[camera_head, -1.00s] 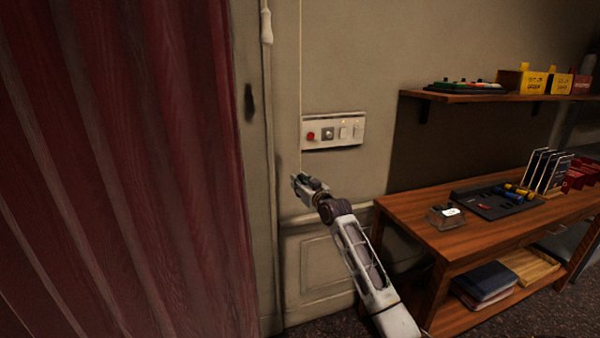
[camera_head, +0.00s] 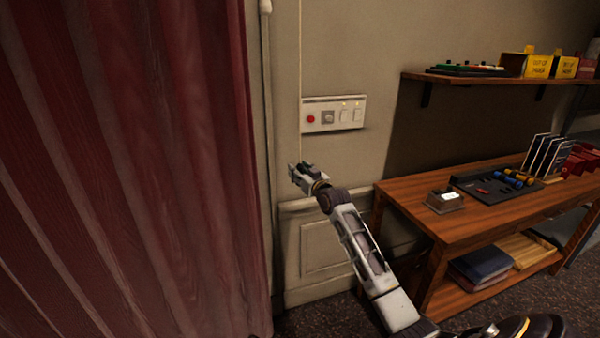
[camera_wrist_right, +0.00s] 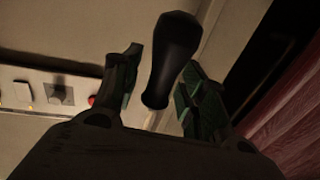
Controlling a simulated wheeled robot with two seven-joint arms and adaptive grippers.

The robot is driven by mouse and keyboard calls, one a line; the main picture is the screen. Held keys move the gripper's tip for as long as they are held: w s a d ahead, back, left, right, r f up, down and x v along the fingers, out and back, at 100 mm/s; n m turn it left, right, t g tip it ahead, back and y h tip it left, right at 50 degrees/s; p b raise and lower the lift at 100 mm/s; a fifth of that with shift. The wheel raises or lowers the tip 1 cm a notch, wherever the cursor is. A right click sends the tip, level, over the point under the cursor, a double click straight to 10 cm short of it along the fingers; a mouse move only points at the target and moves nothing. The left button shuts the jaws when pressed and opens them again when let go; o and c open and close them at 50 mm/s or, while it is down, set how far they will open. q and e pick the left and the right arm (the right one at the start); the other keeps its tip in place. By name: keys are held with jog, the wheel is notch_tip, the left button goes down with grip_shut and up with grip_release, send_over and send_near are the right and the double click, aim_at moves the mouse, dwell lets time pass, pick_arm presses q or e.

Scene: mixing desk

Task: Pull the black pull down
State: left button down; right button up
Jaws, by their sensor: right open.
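The black pull (camera_wrist_right: 172,55) shows in the right wrist view as a dark, rounded handle, wider at one end. It lies in the gap between the two fingers of my right gripper (camera_wrist_right: 160,70), which is open. I cannot tell whether either finger touches it. In the head view a thin pale cord (camera_head: 300,80) hangs down the wall to my right gripper (camera_head: 296,171). The pull itself cannot be made out there. My left gripper is not in view.
A switch panel (camera_head: 333,114) with a red button is on the wall just above my right gripper. A dark red curtain (camera_head: 120,170) fills the left. A wooden table (camera_head: 440,215) and a wall shelf (camera_head: 480,79) stand to the right.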

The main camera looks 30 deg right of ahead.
jog(key=shift+s, duration=0.2)
jog(key=s+a, duration=0.1)
jog(key=s, duration=1)
jog(key=shift+s, duration=0.3)
dwell(0.3)
dwell(0.7)
